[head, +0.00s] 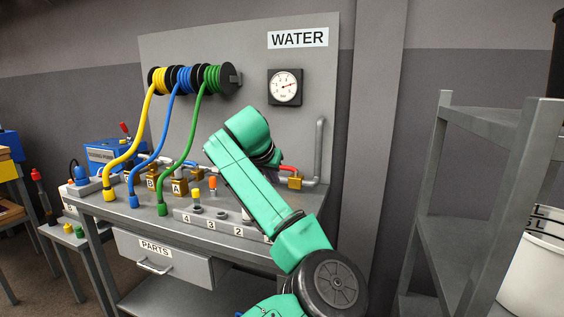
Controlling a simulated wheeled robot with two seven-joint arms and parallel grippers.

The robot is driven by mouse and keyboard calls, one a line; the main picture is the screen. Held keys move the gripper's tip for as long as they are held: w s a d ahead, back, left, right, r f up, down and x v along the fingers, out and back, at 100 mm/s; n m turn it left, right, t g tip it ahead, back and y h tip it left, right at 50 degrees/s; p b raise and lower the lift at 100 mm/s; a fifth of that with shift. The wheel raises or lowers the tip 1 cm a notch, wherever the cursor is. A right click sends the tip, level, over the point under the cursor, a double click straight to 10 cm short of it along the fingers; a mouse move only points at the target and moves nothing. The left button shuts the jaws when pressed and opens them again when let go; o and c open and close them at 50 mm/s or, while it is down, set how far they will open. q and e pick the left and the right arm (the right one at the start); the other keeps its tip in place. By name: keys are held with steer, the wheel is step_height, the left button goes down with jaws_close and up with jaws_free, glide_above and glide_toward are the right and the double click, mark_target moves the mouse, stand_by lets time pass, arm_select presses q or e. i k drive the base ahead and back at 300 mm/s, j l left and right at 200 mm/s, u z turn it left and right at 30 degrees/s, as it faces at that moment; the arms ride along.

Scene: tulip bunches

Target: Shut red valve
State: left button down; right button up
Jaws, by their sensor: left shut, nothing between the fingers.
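The red valve has a red lever handle (288,168) on a brass body (295,183), fitted on the grey pipe at the right end of the bench. The handle lies roughly level and points left, about along the pipe run; its left end is partly hidden by my arm. My left arm, green, rises from the bottom right and bends over the bench in front of the pipes. My left gripper (275,163) is mostly hidden behind its own wrist, close to the handle's left end. It is shut and empty; I cannot tell whether it touches the handle. My right gripper is out of view.
Yellow, blue and green hoses (166,145) hang from reels to the bench (120,209). Brass valves marked A and B (179,188) stand left of my arm. A pressure gauge (285,87) is on the panel. A metal shelf (470,190) stands at right.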

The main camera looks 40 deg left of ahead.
mark_target(293, 169)
steer(key=i+j, duration=0.95)
steer(key=j, duration=0.15)
